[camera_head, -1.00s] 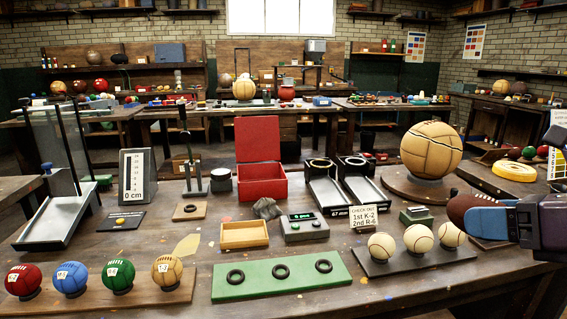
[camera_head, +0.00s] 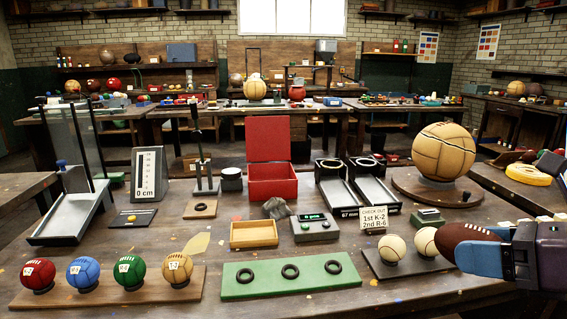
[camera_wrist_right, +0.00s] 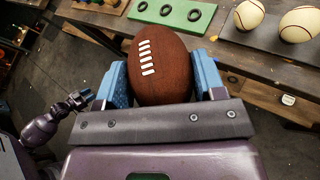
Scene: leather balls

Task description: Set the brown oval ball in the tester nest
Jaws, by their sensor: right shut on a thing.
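The brown oval ball (camera_head: 470,243) with white laces is held in my right gripper (camera_head: 487,250), over the right front of the bench. In the right wrist view the ball (camera_wrist_right: 160,68) sits between the two blue fingers of the gripper (camera_wrist_right: 161,85), laces facing the camera. I cannot tell for sure which part is the tester nest; a lever stand (camera_head: 204,175) has a wooden pad with a dark ring (camera_head: 199,208) at its foot, far to the left of the ball. My left arm seems to show at the left of the right wrist view, its gripper (camera_wrist_right: 82,99) small and unclear.
White balls (camera_head: 392,249) on a dark board lie just left of my right gripper. A green board (camera_head: 235,288) with dark rings and a wooden board (camera_head: 60,300) with coloured balls line the front. A large tan ball (camera_head: 444,150) on a round base stands behind the gripper.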

